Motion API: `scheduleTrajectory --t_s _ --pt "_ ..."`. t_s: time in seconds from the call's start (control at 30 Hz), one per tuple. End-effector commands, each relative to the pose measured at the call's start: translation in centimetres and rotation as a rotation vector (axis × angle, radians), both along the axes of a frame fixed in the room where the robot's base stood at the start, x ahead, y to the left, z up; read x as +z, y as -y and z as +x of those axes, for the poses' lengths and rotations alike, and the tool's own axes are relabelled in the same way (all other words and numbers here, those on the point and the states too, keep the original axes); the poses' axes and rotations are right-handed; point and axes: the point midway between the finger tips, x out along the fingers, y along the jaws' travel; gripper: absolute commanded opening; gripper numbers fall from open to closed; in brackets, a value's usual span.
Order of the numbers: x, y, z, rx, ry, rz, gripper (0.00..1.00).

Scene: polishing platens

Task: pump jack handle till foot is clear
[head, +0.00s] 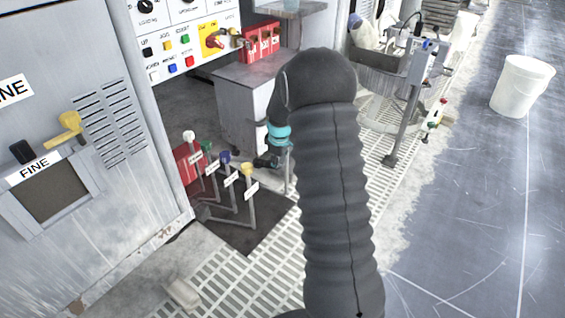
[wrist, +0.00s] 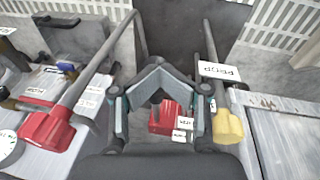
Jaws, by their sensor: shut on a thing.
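My gripper (head: 268,160) reaches down beside the lever row at the cabinet. In the wrist view my gripper (wrist: 157,85) has its fingers drawn together on a handle. The fingers mostly hide that handle, so I cannot tell whether it is the jack handle. Below and between the fingers is a red part (wrist: 165,117) with small white tags, too small to read. A long bar with a red end (wrist: 45,131) lies to the left. A bar with a yellow end (wrist: 228,126), beside a PROP label (wrist: 219,71), stands to the right. I cannot make out the foot.
Levers with white (head: 189,136), blue (head: 225,157) and yellow (head: 247,169) knobs stand close to my gripper. A grey cabinet (head: 110,190) marked FINE is at left, a control panel (head: 175,40) above. A white bucket (head: 522,86) stands on open floor at right.

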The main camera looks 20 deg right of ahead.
Motion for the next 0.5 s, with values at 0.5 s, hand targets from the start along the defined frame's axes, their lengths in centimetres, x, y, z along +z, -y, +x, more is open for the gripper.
scheduleTrajectory --t_s 0.5 --pt "9.5 1.0 -3.2 -0.012 0.009 -0.002 0.00"
